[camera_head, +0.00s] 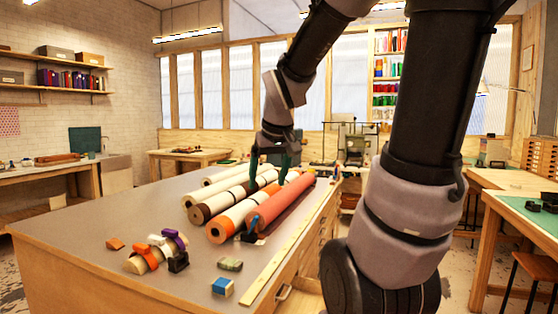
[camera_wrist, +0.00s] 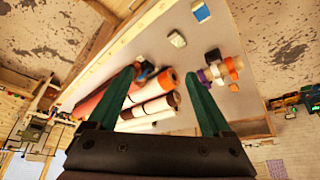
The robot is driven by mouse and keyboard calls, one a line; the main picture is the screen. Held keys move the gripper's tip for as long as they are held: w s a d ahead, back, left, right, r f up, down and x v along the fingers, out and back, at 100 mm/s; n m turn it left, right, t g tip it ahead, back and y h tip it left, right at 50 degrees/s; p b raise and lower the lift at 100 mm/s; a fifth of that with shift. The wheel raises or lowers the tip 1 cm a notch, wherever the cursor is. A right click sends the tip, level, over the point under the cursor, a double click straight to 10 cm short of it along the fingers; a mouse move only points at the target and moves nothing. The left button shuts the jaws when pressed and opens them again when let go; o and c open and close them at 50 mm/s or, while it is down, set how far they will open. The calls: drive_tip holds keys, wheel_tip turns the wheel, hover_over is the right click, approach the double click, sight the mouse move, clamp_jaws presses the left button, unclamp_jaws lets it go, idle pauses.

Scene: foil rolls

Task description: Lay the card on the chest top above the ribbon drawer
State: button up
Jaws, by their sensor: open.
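My gripper (camera_head: 271,172) is open and empty above the far part of the rolls on the grey chest top (camera_head: 90,215). Its two green fingers stand wide apart in the wrist view (camera_wrist: 161,78). A small pale flat patch (camera_head: 261,241) lies by the near end of the red roll (camera_head: 280,205); I cannot tell if it is the card. Drawer fronts with handles (camera_head: 284,292) run along the chest's right side. I cannot tell which is the ribbon drawer.
Several rolls, white, brown-ended and orange-ended (camera_head: 228,222), lie side by side. Orange and purple bands (camera_head: 174,240), a green block (camera_head: 230,264) and a blue-and-white box (camera_head: 222,287) sit nearer. A long ruler (camera_head: 275,270) follows the right edge. The left top is clear.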

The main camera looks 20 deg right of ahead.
drive_tip(key=s+a+r+m+t+y, duration=0.1)
drive_tip(key=s+r+m, duration=0.3)
drive_tip(key=s, duration=0.5)
drive_tip(key=shift+s+r+t+y, duration=0.15)
drive_tip(key=shift+r+t+y, duration=0.35)
drive_tip(key=shift+r, duration=0.45)
